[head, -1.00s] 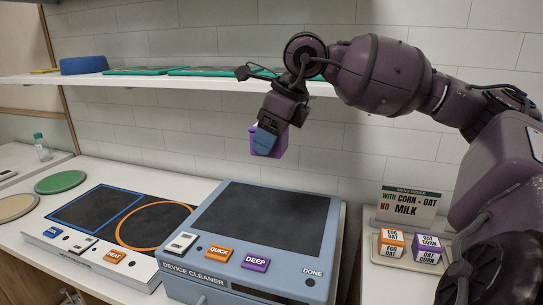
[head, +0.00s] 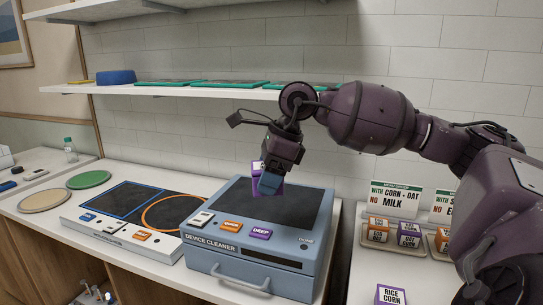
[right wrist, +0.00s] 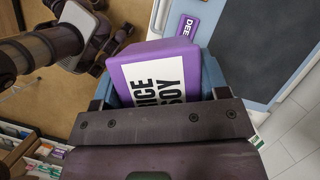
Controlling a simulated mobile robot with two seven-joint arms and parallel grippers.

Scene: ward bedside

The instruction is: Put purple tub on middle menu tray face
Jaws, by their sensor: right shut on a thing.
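My right gripper (head: 268,186) is shut on a purple tub (head: 257,168). It holds the tub above the dark top of the device cleaner. In the right wrist view the tub (right wrist: 165,65) sits between the jaws, with a white label reading "RICE" and "SOY", partly hidden by the gripper. A menu tray (head: 366,240) stands at the right with an orange and a purple tub on it and a sign "WITH CORN + OAT NO MILK". A second menu tray (head: 432,247) beside it is partly hidden by my arm. My left gripper is not in view.
The device cleaner (head: 262,262) stands below my gripper. Left of it is a pad (head: 120,235) with blue and orange outlines. Another purple tub, "RICE CORN" (head: 390,295), is at the front right. A shelf (head: 210,90) runs behind. Counter between that tub and the tray looks clear.

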